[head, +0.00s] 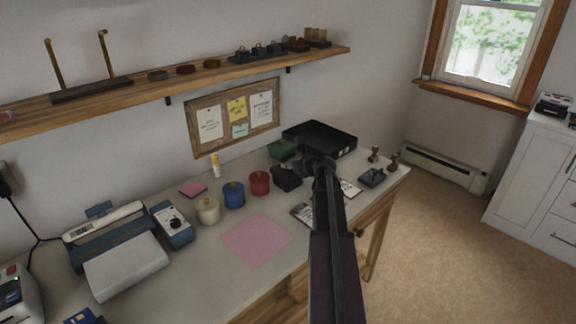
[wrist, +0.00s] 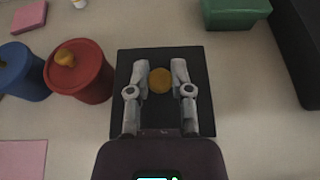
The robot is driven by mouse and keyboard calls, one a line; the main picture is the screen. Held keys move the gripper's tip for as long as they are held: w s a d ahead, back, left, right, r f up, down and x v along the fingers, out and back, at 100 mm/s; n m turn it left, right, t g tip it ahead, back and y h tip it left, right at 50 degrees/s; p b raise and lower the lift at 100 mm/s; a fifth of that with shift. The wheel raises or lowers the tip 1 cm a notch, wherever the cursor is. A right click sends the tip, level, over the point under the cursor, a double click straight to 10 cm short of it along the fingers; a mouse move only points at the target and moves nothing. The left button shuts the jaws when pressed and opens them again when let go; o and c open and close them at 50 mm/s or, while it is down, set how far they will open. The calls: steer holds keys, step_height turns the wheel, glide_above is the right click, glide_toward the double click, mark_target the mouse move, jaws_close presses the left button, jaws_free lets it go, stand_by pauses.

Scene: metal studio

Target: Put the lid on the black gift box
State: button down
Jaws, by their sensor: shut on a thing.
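The black gift box (head: 286,178) stands on the table at the right end of a row of round boxes, partly hidden by my arm. In the wrist view a square black lid (wrist: 205,110) with a round golden knob (wrist: 160,80) fills the middle. My gripper (wrist: 160,72) has one finger on each side of the knob and is shut on it. It also shows in the head view (head: 316,165), dark and seen from behind. The box under the lid is hidden in the wrist view, so I cannot tell whether the lid touches it.
A red round box (wrist: 80,75) and a blue one (wrist: 22,72) stand to the left, with a cream one (head: 208,211) beyond. A green box (wrist: 235,12) and a black tray (head: 320,138) lie behind. A pink sheet (head: 256,240) lies in front.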

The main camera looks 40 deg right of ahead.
steer(key=shift+f+b, duration=0.9)
steer(key=shift+f, duration=0.05)
stand_by(0.8)
steer(key=shift+c, duration=2.2)
jaws_free()
steer(key=shift+r, duration=0.15)
